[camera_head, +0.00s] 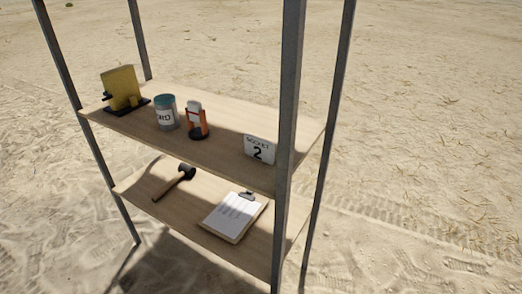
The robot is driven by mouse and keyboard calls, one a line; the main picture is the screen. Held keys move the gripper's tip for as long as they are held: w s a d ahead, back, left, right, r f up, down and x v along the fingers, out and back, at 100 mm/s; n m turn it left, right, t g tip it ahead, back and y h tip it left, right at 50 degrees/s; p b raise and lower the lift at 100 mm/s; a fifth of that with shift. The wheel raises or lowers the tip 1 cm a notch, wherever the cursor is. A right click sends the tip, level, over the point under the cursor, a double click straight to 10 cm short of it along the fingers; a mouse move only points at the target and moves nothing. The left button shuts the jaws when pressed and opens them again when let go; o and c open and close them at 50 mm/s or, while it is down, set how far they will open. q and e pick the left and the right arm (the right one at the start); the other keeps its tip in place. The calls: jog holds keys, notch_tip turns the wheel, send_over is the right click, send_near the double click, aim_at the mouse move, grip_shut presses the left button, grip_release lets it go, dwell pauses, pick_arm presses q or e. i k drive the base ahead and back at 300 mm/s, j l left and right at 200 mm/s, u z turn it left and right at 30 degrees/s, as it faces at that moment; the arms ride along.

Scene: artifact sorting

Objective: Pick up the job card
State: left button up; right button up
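Two things here could be the job card, and I cannot tell for sure which is. A clipboard (234,216) with a white sheet of small, unreadable print and a dark clip lies on the lower shelf at the right. Neither of my grippers shows in the head view.
The metal-post rack has a wooden upper shelf (225,132) and lower shelf (150,184). Above are a yellow object (121,85), a lidded can (165,112) and an orange-and-white item (196,121). A hammer (176,182) lies below. A front post (287,120) stands near the card. Sand surrounds it.

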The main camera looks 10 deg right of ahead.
aim_at(262, 149)
jog(key=u, duration=0.5)
jog(key=l+u, duration=0.35)
jog(key=l, duration=0.2)
jog(key=l+u, duration=0.35)
jog(key=l, duration=0.2)
jog(key=l+u, duration=0.4)
jog(key=l, duration=0.15)
jog(key=k+j, duration=0.05)
